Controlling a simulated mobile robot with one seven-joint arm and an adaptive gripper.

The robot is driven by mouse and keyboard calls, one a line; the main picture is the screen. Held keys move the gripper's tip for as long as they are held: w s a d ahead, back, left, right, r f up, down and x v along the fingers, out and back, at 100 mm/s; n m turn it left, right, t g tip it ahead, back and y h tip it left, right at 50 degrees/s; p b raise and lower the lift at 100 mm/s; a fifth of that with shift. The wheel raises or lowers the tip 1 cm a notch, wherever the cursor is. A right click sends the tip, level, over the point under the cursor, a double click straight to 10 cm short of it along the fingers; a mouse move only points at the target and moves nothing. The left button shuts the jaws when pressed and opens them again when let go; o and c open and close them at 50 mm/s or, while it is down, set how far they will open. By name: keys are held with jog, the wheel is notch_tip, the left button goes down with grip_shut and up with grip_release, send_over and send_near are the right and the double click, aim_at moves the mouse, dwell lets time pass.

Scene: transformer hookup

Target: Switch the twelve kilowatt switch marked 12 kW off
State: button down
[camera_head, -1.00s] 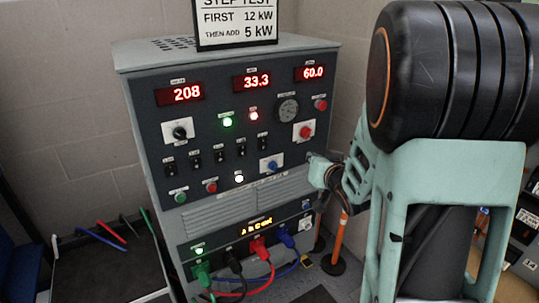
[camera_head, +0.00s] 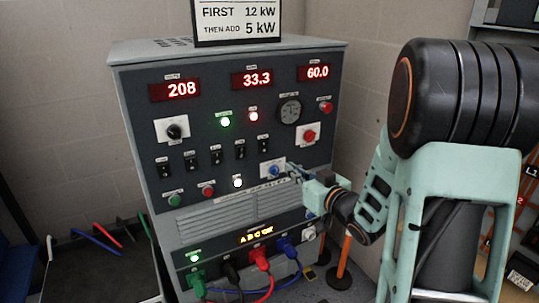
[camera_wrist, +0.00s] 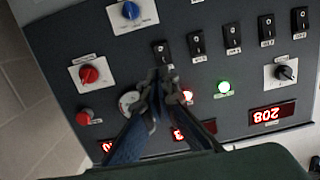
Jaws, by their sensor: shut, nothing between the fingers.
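A row of several black rocker switches runs across the grey cabinet's dark panel. The wrist view shows the panel upside down. Labels beside the switches are too small to read, so I cannot tell which is marked 12 kW. The rightmost switch in the head view (camera_head: 264,145) is the leftmost in the wrist view (camera_wrist: 162,52). My gripper (camera_wrist: 158,76) is shut and empty, its tips just below that switch in the wrist view. In the head view my gripper (camera_head: 292,168) is in front of the panel's right side, near the blue knob. Contact with the panel cannot be told.
Around the row are a blue knob (camera_wrist: 131,10), a red knob (camera_wrist: 90,74), a black knob (camera_wrist: 286,72) and a round gauge (camera_head: 289,111). Displays read 208, 33.3 and 60.0. Coloured cables (camera_head: 262,258) plug in low on the cabinet. An orange post (camera_head: 345,254) stands right.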

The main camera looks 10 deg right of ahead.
aim_at(264, 152)
jog(key=b+x, duration=0.1)
jog(key=x, duration=1.3)
jog(key=shift+f+b, duration=0.1)
jog(key=shift+b, duration=0.3)
jog(key=b, duration=0.2)
jog(key=shift+w+f+t+b, duration=0.25)
jog(key=shift+f+t+b, duration=0.05)
jog(key=shift+f+b, duration=0.05)
jog(key=shift+w+a+t+b, duration=0.1)
jog(key=shift+t+b, duration=0.2)
jog(key=shift+b, duration=0.7)
jog(key=shift+a+r, duration=0.1)
jog(key=shift+r, duration=0.05)
